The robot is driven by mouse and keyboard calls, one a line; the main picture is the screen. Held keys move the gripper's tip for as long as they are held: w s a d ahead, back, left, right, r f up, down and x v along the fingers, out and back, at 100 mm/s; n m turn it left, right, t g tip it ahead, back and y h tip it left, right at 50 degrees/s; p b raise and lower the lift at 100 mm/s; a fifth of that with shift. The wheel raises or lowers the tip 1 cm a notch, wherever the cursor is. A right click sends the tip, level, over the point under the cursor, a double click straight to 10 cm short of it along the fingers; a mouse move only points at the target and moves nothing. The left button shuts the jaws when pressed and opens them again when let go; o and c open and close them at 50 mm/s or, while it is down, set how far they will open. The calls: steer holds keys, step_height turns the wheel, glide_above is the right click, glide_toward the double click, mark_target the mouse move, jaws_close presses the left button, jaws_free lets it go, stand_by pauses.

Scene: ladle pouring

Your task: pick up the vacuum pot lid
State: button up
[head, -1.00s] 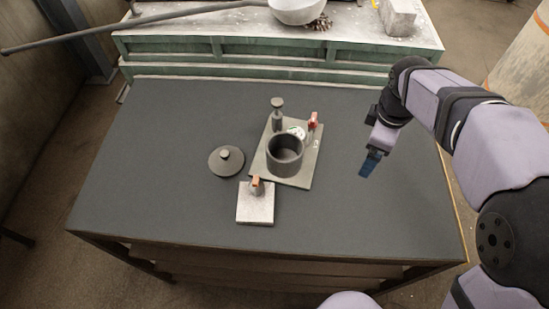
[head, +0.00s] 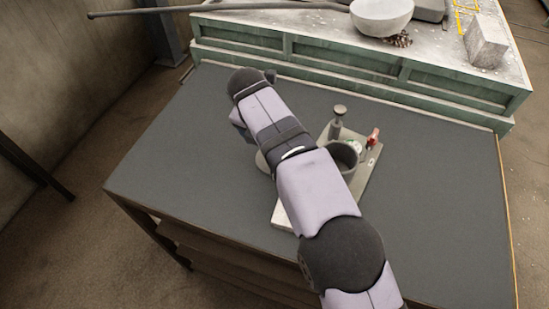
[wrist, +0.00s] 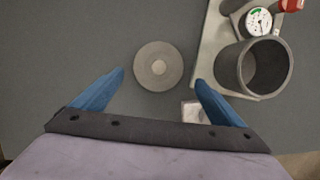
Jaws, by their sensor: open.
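The vacuum pot lid (wrist: 146,70) is a round grey disc with a small knob (wrist: 159,67) at its centre. It lies on the dark table, left of the pot (wrist: 254,68), in the wrist view. In the head view my arm covers most of it, and only a sliver of its edge (head: 262,161) shows. My gripper (wrist: 160,80) is open and empty, its two blue fingers apart. In the wrist view the lid appears between and just beyond the fingertips, with no contact visible. The fingertips are hidden in the head view.
The pot stands on a base plate (wrist: 210,50) with a gauge (wrist: 258,21) and a red-handled valve (head: 373,138). A post with a round top (head: 339,113) stands on the plate. A pale block (head: 282,214) is partly hidden by my arm. The table's left side is clear.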

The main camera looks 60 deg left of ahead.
steer(key=shift+p+x, duration=1.65)
steer(key=shift+x, duration=1.85)
steer(key=shift+a, duration=0.15)
steer(key=shift+c, duration=0.3)
steer(key=c, duration=1)
